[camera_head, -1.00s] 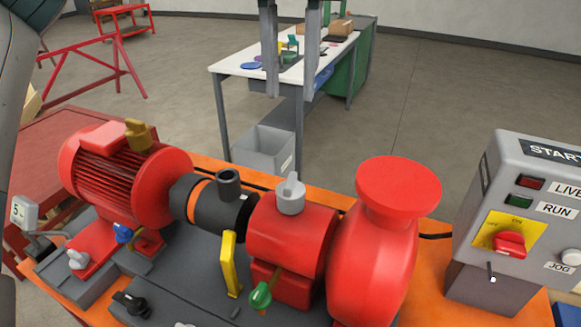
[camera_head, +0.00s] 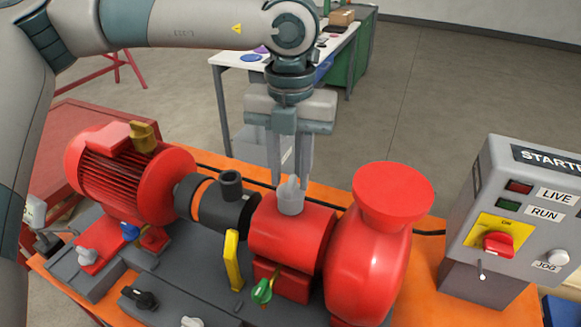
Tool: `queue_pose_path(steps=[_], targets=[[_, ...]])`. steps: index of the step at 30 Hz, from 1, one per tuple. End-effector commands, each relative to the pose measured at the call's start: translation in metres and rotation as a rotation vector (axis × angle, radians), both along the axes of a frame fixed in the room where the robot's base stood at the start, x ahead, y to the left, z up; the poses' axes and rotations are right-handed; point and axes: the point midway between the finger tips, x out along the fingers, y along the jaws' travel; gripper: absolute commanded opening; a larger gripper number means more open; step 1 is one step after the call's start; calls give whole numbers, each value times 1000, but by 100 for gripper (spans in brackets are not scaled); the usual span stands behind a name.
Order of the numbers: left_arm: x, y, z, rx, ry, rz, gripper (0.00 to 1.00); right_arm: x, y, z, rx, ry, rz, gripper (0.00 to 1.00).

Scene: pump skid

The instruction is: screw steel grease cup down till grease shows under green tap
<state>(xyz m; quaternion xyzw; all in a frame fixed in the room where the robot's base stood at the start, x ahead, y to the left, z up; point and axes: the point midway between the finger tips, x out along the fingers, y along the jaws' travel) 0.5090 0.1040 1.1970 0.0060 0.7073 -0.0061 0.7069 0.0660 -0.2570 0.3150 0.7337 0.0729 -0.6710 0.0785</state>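The steel grease cup (camera_head: 291,201), light grey with a raised wing on top, stands upright on the red bearing housing (camera_head: 292,235). The green tap (camera_head: 262,291) sits low on the front of that housing; no grease can be made out under it. My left gripper (camera_head: 290,184) points straight down over the cup. Its two fingers are apart, with their tips at about the height of the cup's wing, one on each side in this view. Whether they touch it, I cannot tell. My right gripper is not in view.
The red pump casing (camera_head: 370,255) rises close to the right of the cup. A black cup (camera_head: 231,184) and a yellow lever (camera_head: 233,262) stand to its left. The red motor (camera_head: 130,180) is farther left, the grey starter box (camera_head: 510,225) far right.

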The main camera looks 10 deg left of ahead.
Motion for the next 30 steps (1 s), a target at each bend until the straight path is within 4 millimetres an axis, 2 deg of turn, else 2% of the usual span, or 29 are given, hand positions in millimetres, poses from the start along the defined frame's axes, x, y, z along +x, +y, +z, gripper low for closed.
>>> queue_pose_path(steps=[12,16,30], targets=[[0,0,-6,-1,0,-1,30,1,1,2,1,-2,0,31],[0,0,-6,-1,0,-1,0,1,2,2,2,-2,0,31],[0,0,-8,0,0,-34,0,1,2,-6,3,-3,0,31]])
